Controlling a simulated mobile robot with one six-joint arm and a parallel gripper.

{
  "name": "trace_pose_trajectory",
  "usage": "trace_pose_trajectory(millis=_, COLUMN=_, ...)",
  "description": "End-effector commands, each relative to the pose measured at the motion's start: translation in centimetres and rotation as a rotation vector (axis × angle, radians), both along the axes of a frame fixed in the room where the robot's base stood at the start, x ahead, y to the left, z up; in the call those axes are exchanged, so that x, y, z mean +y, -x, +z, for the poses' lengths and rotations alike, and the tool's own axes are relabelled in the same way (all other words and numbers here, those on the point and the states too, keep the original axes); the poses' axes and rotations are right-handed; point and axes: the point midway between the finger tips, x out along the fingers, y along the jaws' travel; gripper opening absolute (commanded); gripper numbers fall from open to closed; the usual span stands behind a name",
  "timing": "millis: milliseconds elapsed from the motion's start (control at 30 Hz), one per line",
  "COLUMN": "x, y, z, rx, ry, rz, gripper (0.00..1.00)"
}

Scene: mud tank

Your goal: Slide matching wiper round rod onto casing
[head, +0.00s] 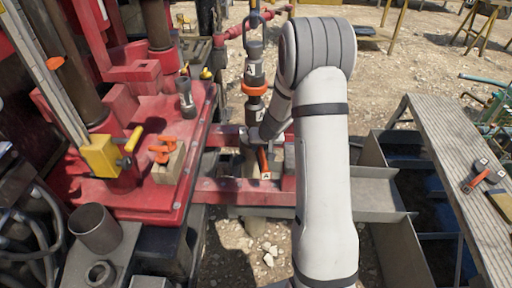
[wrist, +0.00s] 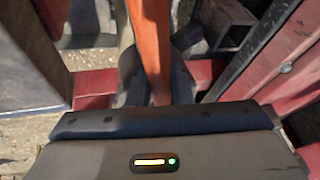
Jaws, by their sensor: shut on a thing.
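A vertical grey rod (head: 255,57) hangs from a hook at the top middle, with a white tag A on it and an orange collar (head: 254,90) around it. My gripper (head: 262,143) is low beside the rod's lower part, shut on an orange handle (head: 263,160), with a white tag A at its near end. I take this to be the wiper. The orange handle fills the middle of the wrist view (wrist: 150,45), between my dark fingers. My wrist and arm hide the wiper's head and the rod's lower end, so I cannot tell if it surrounds the rod or touches the casing.
Another orange-handled tool (head: 476,181) with white tags lies on the grey plank bench (head: 450,150) at right. Red machinery (head: 145,115) stands at left, with orange clips (head: 165,148) on a wooden block (head: 168,167). A red beam (head: 235,192) crosses below my gripper.

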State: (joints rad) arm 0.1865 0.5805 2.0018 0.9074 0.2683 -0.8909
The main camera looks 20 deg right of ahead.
Motion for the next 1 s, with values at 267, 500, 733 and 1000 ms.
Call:
trace_pose_trajectory(millis=267, x=-0.04, y=-0.1, z=-0.14, rx=-0.003, ry=0.001, rz=-0.002, gripper=0.0)
trace_pose_trajectory(millis=500, x=-0.04, y=-0.08, z=-0.14, rx=-0.003, ry=0.001, rz=-0.002, gripper=0.26)
trace_pose_trajectory(millis=733, x=-0.04, y=-0.04, z=-0.19, rx=-0.001, ry=0.0, rz=-0.001, gripper=0.44)
trace_pose_trajectory(millis=1000, x=-0.06, y=0.11, z=0.06, rx=0.0, ry=-0.001, rz=-0.002, gripper=0.44)
